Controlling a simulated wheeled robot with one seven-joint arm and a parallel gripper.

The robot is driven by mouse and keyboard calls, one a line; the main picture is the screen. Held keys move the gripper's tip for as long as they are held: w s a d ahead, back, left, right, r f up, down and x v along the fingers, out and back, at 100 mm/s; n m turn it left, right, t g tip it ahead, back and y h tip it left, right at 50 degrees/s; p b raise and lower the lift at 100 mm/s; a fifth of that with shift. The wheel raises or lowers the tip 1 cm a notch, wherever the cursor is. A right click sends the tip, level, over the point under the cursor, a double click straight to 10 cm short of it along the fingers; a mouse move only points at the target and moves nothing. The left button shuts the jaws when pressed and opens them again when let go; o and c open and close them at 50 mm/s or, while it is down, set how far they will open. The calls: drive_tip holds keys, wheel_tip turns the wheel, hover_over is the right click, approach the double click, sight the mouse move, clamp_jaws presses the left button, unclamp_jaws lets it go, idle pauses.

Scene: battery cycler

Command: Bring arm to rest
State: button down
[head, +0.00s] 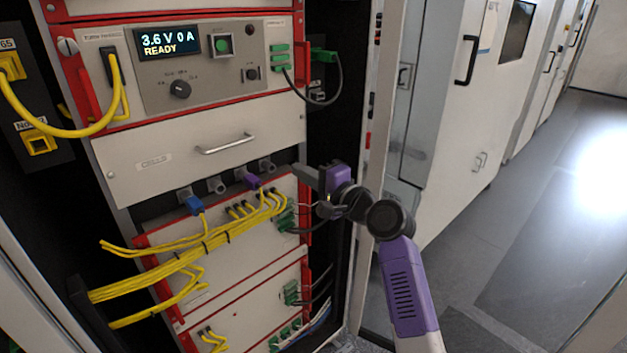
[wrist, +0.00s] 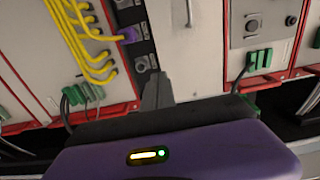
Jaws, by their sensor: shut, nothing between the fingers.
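My arm (head: 402,285) reaches up from the lower right in the head view, purple and dark grey. My gripper (head: 303,178) is at its end, in front of the right side of the rack, just right of the row of connectors under the drawer. The fingers are together with nothing visible between them. In the wrist view my gripper (wrist: 157,88) shows as a dark grey finger shape pointing at the rack, near a dark strip with sockets. I cannot tell whether the fingertips touch the rack.
The cycler display (head: 169,41) reads 3.6 V 0 A READY. The drawer (head: 205,150) looks shut. A blue plug (head: 194,205) and a purple plug (head: 248,178) sit in the connector row. Yellow cables (head: 190,258) cross the lower panels. Floor (head: 520,220) at right is clear.

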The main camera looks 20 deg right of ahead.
drive_tip(key=shift+v, duration=1.85)
